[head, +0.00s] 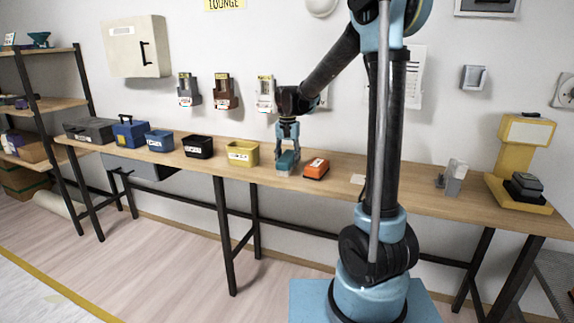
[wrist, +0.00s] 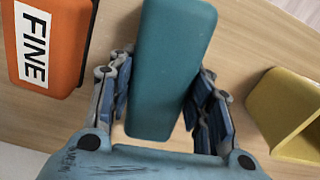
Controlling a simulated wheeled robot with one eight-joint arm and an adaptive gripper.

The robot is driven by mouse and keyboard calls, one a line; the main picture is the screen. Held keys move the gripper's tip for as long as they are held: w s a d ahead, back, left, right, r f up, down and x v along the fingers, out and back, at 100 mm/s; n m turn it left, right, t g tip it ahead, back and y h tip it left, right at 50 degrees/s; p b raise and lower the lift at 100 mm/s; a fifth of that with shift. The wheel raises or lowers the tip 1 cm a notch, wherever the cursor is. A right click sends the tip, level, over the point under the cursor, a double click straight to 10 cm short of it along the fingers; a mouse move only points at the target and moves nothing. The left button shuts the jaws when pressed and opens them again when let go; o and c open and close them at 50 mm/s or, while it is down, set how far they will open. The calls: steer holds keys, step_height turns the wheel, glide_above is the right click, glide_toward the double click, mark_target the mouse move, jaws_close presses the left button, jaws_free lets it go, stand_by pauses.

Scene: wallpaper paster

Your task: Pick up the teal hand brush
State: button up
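The teal hand brush (head: 288,160) rests on the long wooden table, left of an orange block. In the wrist view the brush (wrist: 168,65) runs up the middle of the picture, slightly tilted. My gripper (head: 287,145) is pointing down over it. In the wrist view my gripper's fingers (wrist: 160,108) stand open on either side of the brush, with narrow gaps between the pads and its sides. The underside of the brush is hidden.
The orange block (head: 316,168), labelled FINE in the wrist view (wrist: 45,45), lies close beside the brush. A yellow bin (head: 243,153) stands on the other side, with a black bin (head: 198,147) beyond it. Holders hang on the wall behind. Table space right of the orange block is mostly clear.

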mark_target(287, 155)
step_height(287, 155, up, 10)
stand_by(0.8)
